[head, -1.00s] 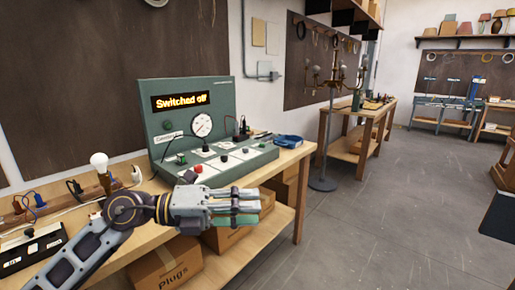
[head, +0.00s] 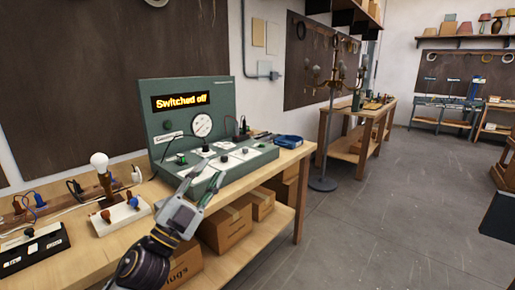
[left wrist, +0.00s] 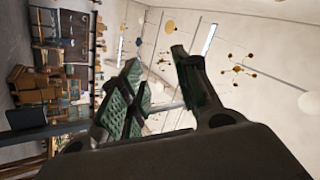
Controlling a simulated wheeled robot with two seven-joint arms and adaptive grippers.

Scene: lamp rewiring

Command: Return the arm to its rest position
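My left gripper (head: 201,184) is in front of the bench's front edge, just below the green test panel, with its fingers pointing up and apart. It is open, with nothing between the fingers. In the left wrist view its fingers (left wrist: 158,78) also stand apart, with the ceiling and room behind them. My left arm comes in from the bottom of the head view. My right gripper is not in view.
The green test panel (head: 185,104) reads "Switched off" and stands on the wooden bench (head: 88,262). A bulb on a stand (head: 100,163), a white switch board (head: 120,218) and a black box (head: 32,250) are left of it. Cardboard boxes (head: 228,226) sit below.

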